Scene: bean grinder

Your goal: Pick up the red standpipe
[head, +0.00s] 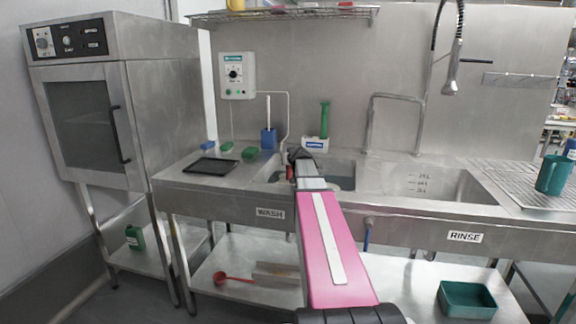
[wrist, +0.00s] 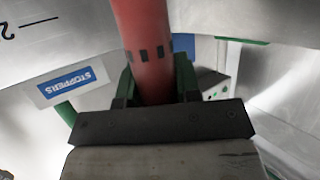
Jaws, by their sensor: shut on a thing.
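The red standpipe (wrist: 145,45) shows in the wrist view as a red tube with a band of dark marks. It runs up out of the top of the picture. My gripper (wrist: 156,82) is shut on it, with one green finger on each side. The standpipe's lower end is hidden behind the gripper body. In the head view my gripper (head: 298,156) is over the wash sink, near its back edge.
A white holder with a blue label (head: 314,143) and an upright green tube (head: 324,119) stands just behind my gripper. A blue holder (head: 268,138) is to the left. A bent metal pipe (head: 371,122) and a hanging spray tap (head: 450,82) are to the right.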

